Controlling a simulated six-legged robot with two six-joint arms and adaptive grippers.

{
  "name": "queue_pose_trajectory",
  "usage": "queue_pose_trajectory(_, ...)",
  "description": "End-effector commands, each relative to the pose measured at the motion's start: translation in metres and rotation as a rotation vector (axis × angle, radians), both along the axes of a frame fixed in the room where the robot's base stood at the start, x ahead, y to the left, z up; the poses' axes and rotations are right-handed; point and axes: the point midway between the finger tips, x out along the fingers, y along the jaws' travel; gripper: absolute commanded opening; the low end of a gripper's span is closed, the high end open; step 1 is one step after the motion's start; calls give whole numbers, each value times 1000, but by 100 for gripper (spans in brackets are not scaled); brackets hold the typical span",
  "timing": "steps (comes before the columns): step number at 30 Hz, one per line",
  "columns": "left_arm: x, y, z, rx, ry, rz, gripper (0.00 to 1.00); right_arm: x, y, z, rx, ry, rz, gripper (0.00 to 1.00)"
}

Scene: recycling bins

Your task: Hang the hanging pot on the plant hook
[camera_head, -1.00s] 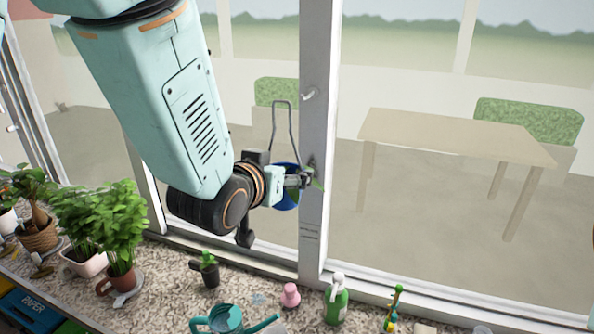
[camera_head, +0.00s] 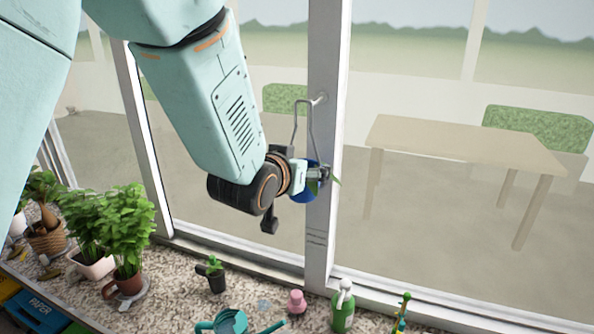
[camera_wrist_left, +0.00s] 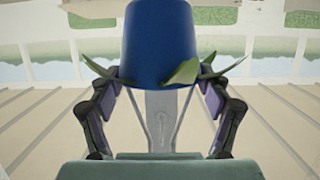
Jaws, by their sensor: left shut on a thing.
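The hanging pot (camera_head: 301,194) is blue, with green leaves and a tall wire handle (camera_head: 295,128) rising above it. My left gripper (camera_head: 318,177) is shut on the pot at the window post. In the left wrist view the pot (camera_wrist_left: 158,40) sits between the two fingers (camera_wrist_left: 160,92), leaves poking out at both sides. The plant hook (camera_head: 320,99) is a small pale peg on the post. The top of the handle is just left of the hook at nearly the same height; whether they touch is unclear. My right gripper is not in view.
The speckled sill below holds potted plants (camera_head: 127,230) at left, a small cactus (camera_head: 216,275), a teal watering can (camera_head: 230,322), a pink item (camera_head: 297,301) and a green spray bottle (camera_head: 343,310). The window post (camera_head: 322,250) stands right beside the gripper.

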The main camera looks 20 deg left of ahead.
Motion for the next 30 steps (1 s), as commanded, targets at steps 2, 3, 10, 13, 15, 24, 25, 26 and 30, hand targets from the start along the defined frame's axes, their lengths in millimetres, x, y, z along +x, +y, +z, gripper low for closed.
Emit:
queue_pose_trajectory(2, 5, 0, 2, -1, -5, 0, 44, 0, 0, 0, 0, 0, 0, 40)
queue_pose_trajectory(3, 7, 0, 1, -1, -5, 0, 44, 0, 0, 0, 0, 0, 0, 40)
queue_pose_trajectory(10, 19, 0, 1, -1, -4, 0, 44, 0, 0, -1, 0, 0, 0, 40)
queue_pose_trajectory(13, 24, -1, 1, -1, -5, 0, 44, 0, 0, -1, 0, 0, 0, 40)
queue_pose_trajectory(15, 28, -1, 1, -1, -5, 0, 44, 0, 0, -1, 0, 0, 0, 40)
queue_pose_trajectory(24, 43, -1, 1, -1, -5, 0, 44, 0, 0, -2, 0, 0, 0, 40)
queue_pose_trajectory(25, 44, -1, 1, -1, -5, 0, 44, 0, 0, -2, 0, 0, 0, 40)
queue_pose_trajectory(26, 46, -1, 1, -1, -4, 0, 44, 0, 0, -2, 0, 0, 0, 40)
queue_pose_trajectory(30, 53, -2, 1, -1, -5, 0, 44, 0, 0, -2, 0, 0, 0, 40)
